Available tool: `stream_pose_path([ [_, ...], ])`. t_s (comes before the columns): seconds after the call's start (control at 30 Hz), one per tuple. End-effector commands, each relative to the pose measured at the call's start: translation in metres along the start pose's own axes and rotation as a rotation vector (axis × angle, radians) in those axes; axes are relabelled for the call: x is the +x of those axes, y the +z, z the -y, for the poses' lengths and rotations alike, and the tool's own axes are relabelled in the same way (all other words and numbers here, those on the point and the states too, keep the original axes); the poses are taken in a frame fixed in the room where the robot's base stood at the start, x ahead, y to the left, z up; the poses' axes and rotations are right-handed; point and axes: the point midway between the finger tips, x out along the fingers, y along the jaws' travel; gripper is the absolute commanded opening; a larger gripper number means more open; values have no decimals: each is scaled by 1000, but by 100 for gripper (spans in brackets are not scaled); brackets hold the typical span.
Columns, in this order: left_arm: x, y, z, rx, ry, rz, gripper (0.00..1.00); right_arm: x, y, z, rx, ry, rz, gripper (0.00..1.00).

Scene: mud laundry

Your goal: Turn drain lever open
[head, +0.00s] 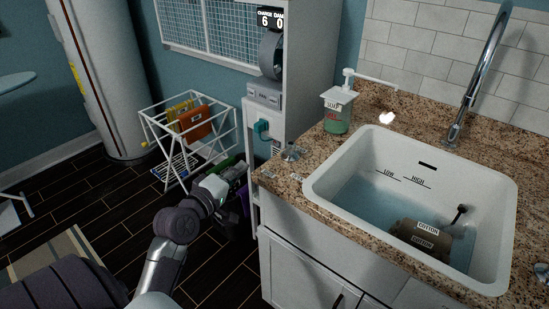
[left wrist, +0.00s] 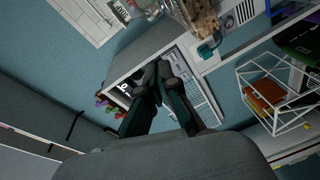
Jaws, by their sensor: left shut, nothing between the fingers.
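A white sink (head: 318,190) holds bluish water. A small black-knobbed lever-like piece (head: 461,211) stands inside it at the right, beside a brown block labelled COTTON (head: 408,232). A teal handle (head: 262,128) sits on the white cabinet front left of the sink; it also shows in the left wrist view (left wrist: 207,50). I cannot tell which of these is the drain lever. My left gripper (head: 234,173) is left of the counter, below the teal handle and apart from it. Its dark fingers (left wrist: 157,78) are shut and empty. My right gripper is out of view.
A granite counter (head: 300,172) surrounds the sink, with a green soap dispenser (head: 337,116) and chrome faucet (head: 467,100). A white drying rack (head: 187,150) with folded cloths stands on the dark floor. A white tank (head: 107,75) stands at left.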

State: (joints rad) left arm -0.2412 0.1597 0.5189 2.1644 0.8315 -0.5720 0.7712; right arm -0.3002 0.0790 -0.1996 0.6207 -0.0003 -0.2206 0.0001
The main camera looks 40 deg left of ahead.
Motion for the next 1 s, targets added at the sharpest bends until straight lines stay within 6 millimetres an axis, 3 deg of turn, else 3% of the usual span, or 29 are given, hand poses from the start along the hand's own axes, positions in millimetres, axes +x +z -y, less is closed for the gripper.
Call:
stream_pose_path([
  [0.1, -1, -4, -5, -105, 17, 24, 0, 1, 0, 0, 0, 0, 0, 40],
  [0.27, 12, -5, -7, -126, 21, 28, 0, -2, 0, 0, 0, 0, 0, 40],
  [0.7, 102, -2, -10, -122, 20, 28, 0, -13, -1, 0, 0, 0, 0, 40],
  [0.8, 102, 17, -12, -125, 18, 29, 0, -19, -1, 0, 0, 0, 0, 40],
  [1.0, 105, 34, -13, -121, 19, 27, 0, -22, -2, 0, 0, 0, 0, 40],
])
